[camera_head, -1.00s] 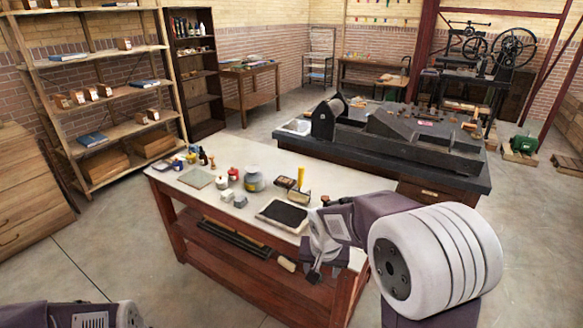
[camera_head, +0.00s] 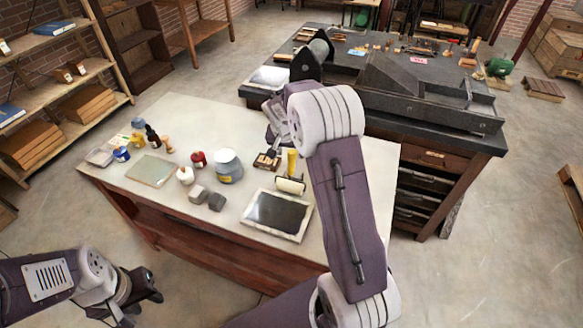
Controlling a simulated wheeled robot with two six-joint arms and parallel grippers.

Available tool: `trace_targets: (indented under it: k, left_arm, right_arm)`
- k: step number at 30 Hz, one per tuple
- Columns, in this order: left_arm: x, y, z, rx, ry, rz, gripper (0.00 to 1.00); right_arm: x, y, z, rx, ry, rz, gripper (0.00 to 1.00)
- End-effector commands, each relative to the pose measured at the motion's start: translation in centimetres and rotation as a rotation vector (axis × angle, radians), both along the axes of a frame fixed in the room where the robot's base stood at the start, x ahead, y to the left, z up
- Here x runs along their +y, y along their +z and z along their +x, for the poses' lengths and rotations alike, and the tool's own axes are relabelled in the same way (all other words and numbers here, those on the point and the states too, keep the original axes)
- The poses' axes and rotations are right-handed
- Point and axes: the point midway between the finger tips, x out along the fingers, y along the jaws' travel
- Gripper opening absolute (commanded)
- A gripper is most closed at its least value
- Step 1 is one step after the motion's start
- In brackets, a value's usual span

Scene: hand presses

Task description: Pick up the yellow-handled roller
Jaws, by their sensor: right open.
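The yellow-handled roller (camera_head: 291,185) lies on the pale-topped table (camera_head: 235,125), its yellow handle pointing toward the back and its pale roller toward the front. It sits just behind a framed black ink slab (camera_head: 277,214). My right gripper (camera_head: 271,142) hangs above the table, behind and slightly left of the roller, partly hidden by its own wrist. It is open and apart from the roller. My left gripper (camera_head: 154,286) is at the lower left, off the table's front side, with nothing seen in it; its jaw opening is unclear.
A dark block (camera_head: 267,160) lies just left of the handle. A grey jar (camera_head: 228,165), red and white pots, grey blocks and a glass plate (camera_head: 150,170) stand further left. A black press bed (camera_head: 420,100) stands behind right.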

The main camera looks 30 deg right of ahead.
Motion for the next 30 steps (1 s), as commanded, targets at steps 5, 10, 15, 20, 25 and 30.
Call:
trace_targets:
  k: [5, 10, 15, 20, 25, 30]
  left_arm:
    - [0.0, 0.5, 0.0, -0.001, 0.0, 0.0, 0.36]
    - [0.0, 0.6, 0.0, -0.001, 0.0, 0.0, 0.36]
    - [0.0, 1.4, 0.0, -0.001, 0.0, 0.0, 0.36]
    - [0.0, 1.5, 0.0, -0.001, 0.0, 0.0, 0.36]
    - [0.0, 1.4, 0.0, -0.001, 0.0, 0.0, 0.36]
    - [0.0, 1.4, 0.0, -0.001, 0.0, 0.0, 0.36]
  right_arm:
    - [-0.7, -2.4, 0.6, 0.003, 0.0, 0.001, 0.55]
    - [-0.8, -3.0, 0.8, 0.003, 0.0, 0.001, 0.55]
    - [-1.7, -5.8, 1.2, 0.005, -0.002, 0.002, 0.55]
    - [-2.2, -7.4, 1.8, 0.002, 0.0, 0.001, 0.55]
    - [-2.2, -7.5, 1.9, 0.0, 0.0, 0.001, 0.55]
    - [-2.2, -7.5, 1.9, 0.001, 0.0, 0.001, 0.16]
